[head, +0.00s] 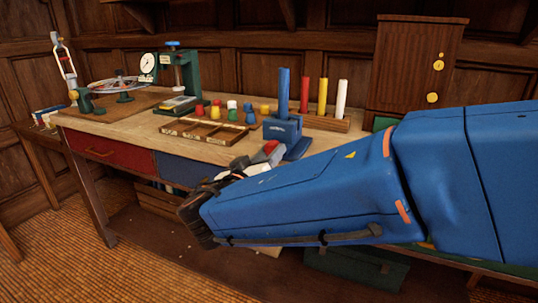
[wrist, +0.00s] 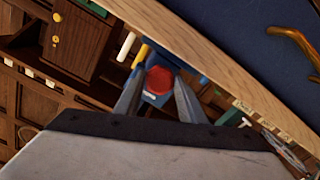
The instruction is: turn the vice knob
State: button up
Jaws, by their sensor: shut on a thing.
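The blue vice (head: 283,128) stands near the front edge of the workbench, with a blue rod (head: 283,88) rising upright at it. Its red knob (head: 271,147) faces the front of the bench and is partly hidden by my gripper (head: 262,156). In the wrist view the red knob (wrist: 159,79) sits between the two grey fingers of my gripper (wrist: 158,90), with the blue vice body behind it. The fingers are shut on the knob. The exact contact at the fingertips is hard to see.
The wooden bench (head: 120,128) holds a compartment tray (head: 204,131), several coloured pieces, a rack (head: 330,122) of coloured rods and a green dial press (head: 187,72). A brown cabinet (head: 412,70) stands behind. My blue arm covers the bench's right front.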

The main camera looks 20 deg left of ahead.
jog(key=n, duration=4.1)
jog(key=shift+a+n, duration=0.1)
jog(key=shift+n, duration=0.3)
jog(key=n, duration=0.6)
jog(key=shift+f, duration=0.1)
jog(key=o, duration=1)
